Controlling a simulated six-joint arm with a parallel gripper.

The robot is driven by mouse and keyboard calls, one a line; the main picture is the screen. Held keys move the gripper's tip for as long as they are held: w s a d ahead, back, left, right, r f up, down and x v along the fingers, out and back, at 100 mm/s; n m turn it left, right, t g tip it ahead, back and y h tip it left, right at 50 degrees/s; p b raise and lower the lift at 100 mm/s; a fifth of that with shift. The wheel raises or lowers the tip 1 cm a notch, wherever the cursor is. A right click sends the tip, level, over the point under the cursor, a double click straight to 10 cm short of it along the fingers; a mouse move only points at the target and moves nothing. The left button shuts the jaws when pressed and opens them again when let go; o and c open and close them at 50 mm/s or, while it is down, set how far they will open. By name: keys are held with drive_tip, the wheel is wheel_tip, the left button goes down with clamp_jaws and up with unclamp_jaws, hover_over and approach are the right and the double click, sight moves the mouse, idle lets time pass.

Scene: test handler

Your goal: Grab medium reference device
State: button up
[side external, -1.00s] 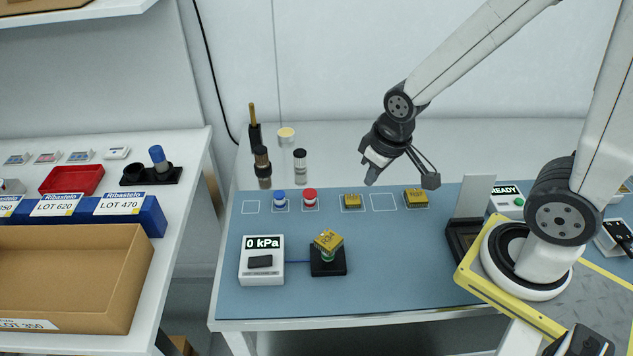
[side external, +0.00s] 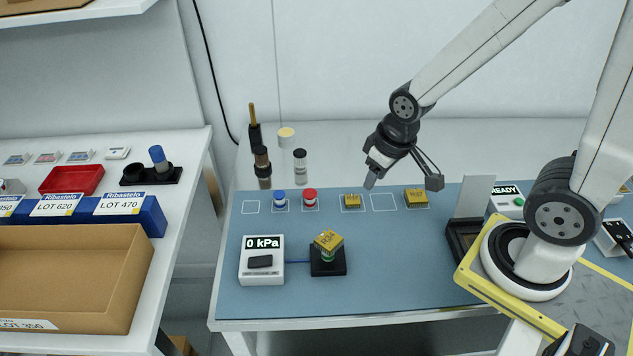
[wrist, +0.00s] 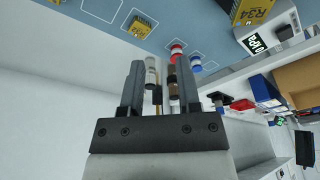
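Three yellow blocks are in the side view. A smaller one (side external: 352,202) and a larger one (side external: 416,197) sit in white outlines at the mat's back edge, with an empty outline (side external: 383,202) between them. A third block (side external: 328,240) sits tilted on a black fixture (side external: 328,266); its label reads R34 in the wrist view (wrist: 252,10). I cannot tell which is the medium reference device. My gripper (side external: 403,181) is open and empty, apparently above the back of the mat. In the wrist view its fingers (wrist: 160,82) are apart, and the smaller block (wrist: 142,26) shows beyond them.
A blue-capped vial (side external: 279,198) and a red-capped vial (side external: 310,196) stand left of the blocks. A gauge box (side external: 262,270) reads 0 kPa. A black stand with an upright plate (side external: 473,198) is at right. The middle of the blue mat (side external: 400,260) is clear.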

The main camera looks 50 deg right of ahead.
drive_tip(key=o, duration=0.7)
drive_tip(key=shift+c, duration=0.2)
drive_tip(key=shift+a, duration=0.1)
drive_tip(key=n+g, duration=0.2)
drive_tip(key=n, duration=1.4)
approach(326, 238)
drive_tip(key=shift+w+d+f, duration=0.3)
drive_tip(key=shift+d+f, duration=0.3)
drive_tip(key=shift+d, duration=0.15)
drive_tip(key=shift+a+n+g, duration=0.3)
drive_tip(key=shift+a+n, duration=0.45)
drive_tip(key=shift+n, duration=0.35)
drive_tip(key=shift+f, duration=0.15)
drive_tip(key=shift+f, duration=1.2)
